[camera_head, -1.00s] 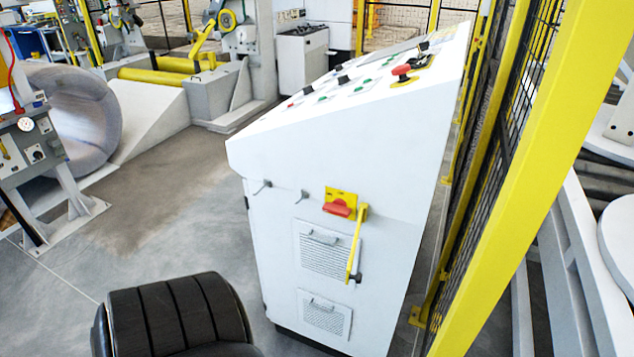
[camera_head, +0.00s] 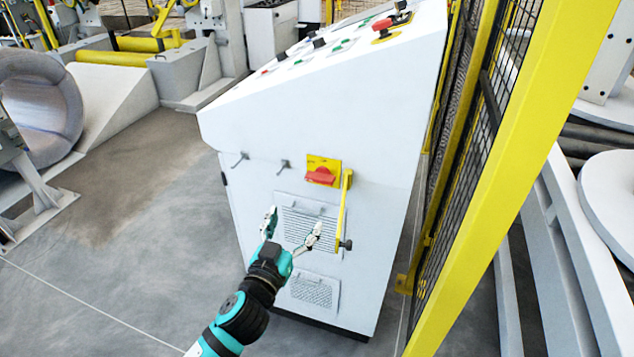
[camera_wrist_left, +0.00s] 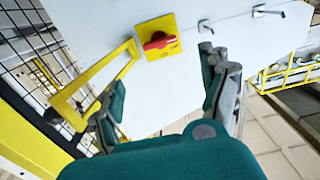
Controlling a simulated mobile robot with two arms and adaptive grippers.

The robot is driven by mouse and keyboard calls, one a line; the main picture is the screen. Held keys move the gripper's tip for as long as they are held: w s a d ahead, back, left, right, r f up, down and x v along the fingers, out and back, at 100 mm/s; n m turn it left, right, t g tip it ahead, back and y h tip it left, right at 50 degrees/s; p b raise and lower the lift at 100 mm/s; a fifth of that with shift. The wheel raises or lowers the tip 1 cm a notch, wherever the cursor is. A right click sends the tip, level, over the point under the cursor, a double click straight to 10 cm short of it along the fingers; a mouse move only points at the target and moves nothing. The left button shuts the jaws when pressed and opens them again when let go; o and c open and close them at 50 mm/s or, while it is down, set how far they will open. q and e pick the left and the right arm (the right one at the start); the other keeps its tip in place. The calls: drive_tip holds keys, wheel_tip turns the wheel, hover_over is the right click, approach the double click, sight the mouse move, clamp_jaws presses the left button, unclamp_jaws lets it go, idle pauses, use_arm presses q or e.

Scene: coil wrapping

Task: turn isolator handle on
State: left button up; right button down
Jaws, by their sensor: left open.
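The isolator handle (camera_head: 321,176) is a red rotary knob on a yellow plate (camera_head: 325,162), on the side of a white control cabinet (camera_head: 300,140). In the left wrist view the red handle (camera_wrist_left: 160,41) shows near the top centre, beyond the fingers. My left gripper (camera_head: 292,228) is open and empty, in front of the upper vent, below the handle in the picture and apart from it. In the left wrist view its two fingers (camera_wrist_left: 170,100) are spread. My right gripper is in neither view.
A yellow lever bar (camera_head: 342,212) hangs just right of the plate. Two small hooks (camera_head: 285,165) stick out to its left. A yellow post and mesh fence (camera_head: 500,180) stand close on the right. Open grey floor (camera_head: 120,240) lies to the left.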

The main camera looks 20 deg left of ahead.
sight(318, 181)
use_arm(q)
drive_tip(key=w, duration=1.4)
drive_tip(key=shift+w+d+p, duration=0.25)
drive_tip(key=shift+w+p, duration=0.05)
drive_tip(key=shift+p, duration=0.1)
drive_tip(key=shift+w, duration=0.3)
drive_tip(key=shift+c, duration=0.3)
drive_tip(key=c, duration=0.8)
drive_tip(key=shift+c, duration=0.2)
